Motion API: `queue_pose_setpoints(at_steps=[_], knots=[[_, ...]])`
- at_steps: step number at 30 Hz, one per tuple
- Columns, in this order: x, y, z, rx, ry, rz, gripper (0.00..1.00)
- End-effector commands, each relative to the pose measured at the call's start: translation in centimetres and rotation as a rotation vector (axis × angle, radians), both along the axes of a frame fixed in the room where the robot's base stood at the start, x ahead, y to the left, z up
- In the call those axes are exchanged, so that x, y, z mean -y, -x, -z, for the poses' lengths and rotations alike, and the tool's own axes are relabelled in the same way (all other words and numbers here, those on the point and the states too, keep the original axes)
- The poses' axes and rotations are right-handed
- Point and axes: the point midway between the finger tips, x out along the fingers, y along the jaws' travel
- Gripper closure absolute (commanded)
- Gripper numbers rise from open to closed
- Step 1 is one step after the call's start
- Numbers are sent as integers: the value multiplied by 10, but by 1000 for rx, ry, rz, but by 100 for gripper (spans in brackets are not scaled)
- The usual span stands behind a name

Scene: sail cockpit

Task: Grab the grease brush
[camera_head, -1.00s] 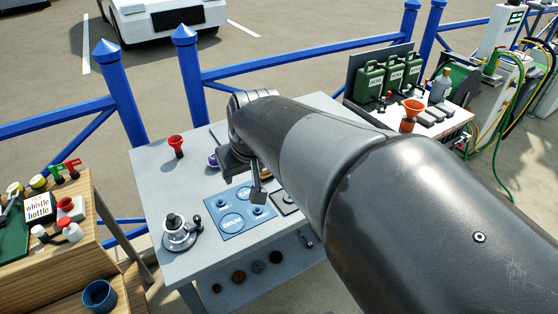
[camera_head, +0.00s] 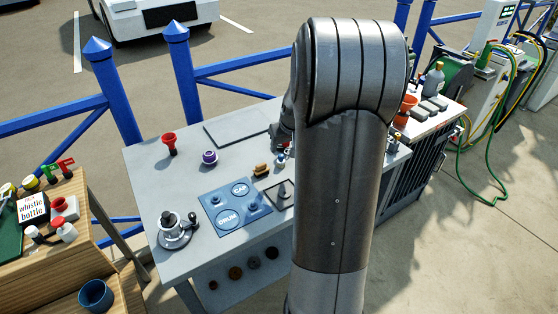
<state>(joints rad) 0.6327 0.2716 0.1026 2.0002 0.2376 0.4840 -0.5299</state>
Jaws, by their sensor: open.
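A small tan-brown item (camera_head: 262,170) lies on the grey workbench (camera_head: 160,153), just behind the blue mat. It may be the grease brush, but it is too small to be sure. My arm stands upright across the middle of the head view and hides the right part of the bench. A dark part of my wrist shows at the arm's left edge, above the far middle of the bench. My gripper's fingers are hidden behind the arm, so their distance from the brown item cannot be seen.
A blue mat (camera_head: 234,205) marked DRUM and CAP lies mid-bench. A winch (camera_head: 174,231) stands at front left, a red funnel (camera_head: 169,143) and purple-topped piece (camera_head: 209,158) behind. A dark flat panel (camera_head: 235,128) lies at the back. A wooden stand (camera_head: 65,262) is left.

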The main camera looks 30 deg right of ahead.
Motion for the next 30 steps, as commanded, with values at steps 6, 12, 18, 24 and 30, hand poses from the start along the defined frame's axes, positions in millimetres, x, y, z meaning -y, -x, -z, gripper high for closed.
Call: queue_pose_setpoints(at_steps=[6, 12, 18, 24, 30], knots=[[2, -13, 30, -2, -2, -2, 46], [3, -20, 45, -1, 0, -2, 46], [7, -26, 61, -3, -2, -3, 46], [12, -36, 84, -2, -1, -3, 46], [13, -40, 93, 0, 0, -2, 46]])
